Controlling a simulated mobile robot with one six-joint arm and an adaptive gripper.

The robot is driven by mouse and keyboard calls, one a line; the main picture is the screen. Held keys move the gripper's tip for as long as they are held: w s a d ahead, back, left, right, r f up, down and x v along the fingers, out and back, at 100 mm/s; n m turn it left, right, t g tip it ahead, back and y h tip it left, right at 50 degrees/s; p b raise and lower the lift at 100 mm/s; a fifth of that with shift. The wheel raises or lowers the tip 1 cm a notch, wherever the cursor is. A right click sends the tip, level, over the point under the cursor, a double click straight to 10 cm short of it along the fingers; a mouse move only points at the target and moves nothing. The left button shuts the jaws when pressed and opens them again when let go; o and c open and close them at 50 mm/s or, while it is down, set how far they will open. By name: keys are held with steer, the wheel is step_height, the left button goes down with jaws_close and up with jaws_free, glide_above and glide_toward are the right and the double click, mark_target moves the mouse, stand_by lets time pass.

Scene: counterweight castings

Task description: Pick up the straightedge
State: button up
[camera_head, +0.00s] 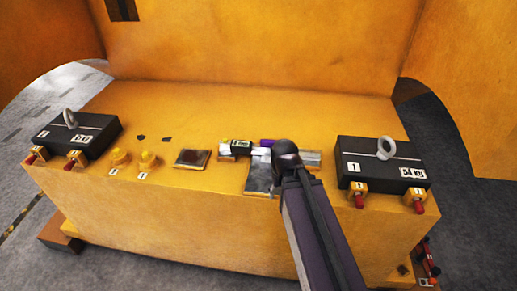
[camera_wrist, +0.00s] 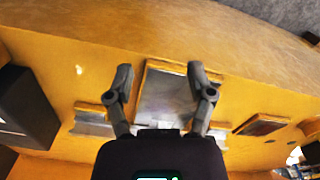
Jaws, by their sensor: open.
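No object can be named for certain as the straightedge. In the head view, a flat silver piece (camera_head: 309,158) shows just right of my gripper, and a pale piece (camera_head: 261,151) shows just left of it; whether they join behind it is hidden. My gripper (camera_wrist: 160,84) is open and empty in the wrist view, its two fingers spread over a grey metal plate (camera_wrist: 166,97) on the yellow block. Silver pieces also show left (camera_wrist: 93,121) and right (camera_wrist: 217,138) of the fingers. In the head view my arm hides the fingertips.
Two black castings with ring eyes stand on the block, left (camera_head: 78,137) and right (camera_head: 381,167). A dark plate (camera_head: 192,158), yellow knobs (camera_head: 121,157), a small labelled black item (camera_head: 236,147) and a purple item (camera_head: 267,142) lie between. A yellow wall (camera_head: 250,50) rises behind.

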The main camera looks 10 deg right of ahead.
mark_target(263, 146)
steer(key=w+r+n+p, duration=0.2)
steer(key=w+r+n, duration=0.1)
steer(key=w, duration=0.6)
steer(key=w+r+n+p, duration=0.2)
steer(key=w+n, duration=0.4)
steer(key=w, duration=0.3)
steer(key=w+a+r+n+p, duration=0.1)
steer(key=w+r+n+p, duration=0.2)
steer(key=w, duration=0.7)
steer(key=shift+w+r+n+p, duration=0.1)
steer(key=shift+r+n+p, duration=0.2)
steer(key=shift+n+p, duration=0.55)
steer(key=shift+w+n, duration=0.35)
steer(key=shift+w, duration=0.05)
step_height(263, 146, down, 9)
steer(key=b, duration=0.8)
steer(key=shift+r+b, duration=0.2)
steer(key=shift+b, duration=0.15)
steer(key=shift+f, duration=0.1)
steer(key=shift+d+f+b, duration=0.15)
steer(key=shift+f+b, duration=2.35)
steer(key=shift+b, duration=0.1)
jaws_close()
